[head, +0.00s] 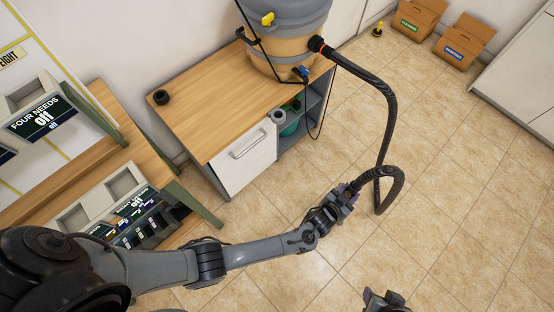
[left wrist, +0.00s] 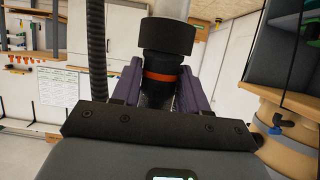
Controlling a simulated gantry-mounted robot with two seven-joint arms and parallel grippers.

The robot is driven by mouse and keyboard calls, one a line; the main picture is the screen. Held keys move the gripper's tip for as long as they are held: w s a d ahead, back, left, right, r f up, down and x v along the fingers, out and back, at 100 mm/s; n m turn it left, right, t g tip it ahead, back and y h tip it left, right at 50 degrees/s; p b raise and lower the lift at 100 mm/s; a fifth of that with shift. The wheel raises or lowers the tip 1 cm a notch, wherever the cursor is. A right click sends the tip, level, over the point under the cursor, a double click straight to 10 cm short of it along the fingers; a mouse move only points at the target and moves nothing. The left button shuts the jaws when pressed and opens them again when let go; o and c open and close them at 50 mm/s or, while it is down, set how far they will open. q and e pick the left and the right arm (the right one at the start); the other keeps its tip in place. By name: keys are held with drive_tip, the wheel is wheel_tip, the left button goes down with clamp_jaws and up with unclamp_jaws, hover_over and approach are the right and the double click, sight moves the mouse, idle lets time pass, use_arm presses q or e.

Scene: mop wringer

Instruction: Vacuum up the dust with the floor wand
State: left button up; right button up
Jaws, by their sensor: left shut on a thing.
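My left gripper (head: 346,192) is shut on the end of the black vacuum hose (head: 388,98), above the tiled floor. In the left wrist view its two purple fingers close around a dark coupling with an orange ring (left wrist: 163,77). A black collar and a pale tube (left wrist: 168,8) show beyond the coupling; I cannot tell if this tube is the floor wand. The hose loops from the vacuum drum (head: 277,62) on the wooden-topped cabinet. Part of my right gripper (head: 384,300) shows at the bottom edge; its jaw state is unclear. I see no dust.
The cabinet (head: 205,110) has a white drawer and open shelves. A wooden bench (head: 165,170) with trays stands at left. Two cardboard boxes (head: 419,18) (head: 465,42) sit on the floor at the back right. The tiled floor (head: 460,200) at right is clear.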

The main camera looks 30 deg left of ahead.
use_arm(q)
drive_tip(key=shift+s+r, duration=0.1)
idle(0.4)
drive_tip(key=s+p, duration=0.1)
drive_tip(key=s+a+p, duration=0.1)
drive_tip(key=s, duration=0.1)
drive_tip(key=shift+s+p, duration=0.25)
drive_tip(key=shift+p, duration=0.05)
idle(0.3)
drive_tip(key=shift+a, duration=0.15)
drive_tip(key=shift+w+a+p, duration=0.15)
drive_tip(key=shift+a+p, duration=0.35)
drive_tip(key=shift+a, duration=0.95)
drive_tip(key=shift+w, duration=0.2)
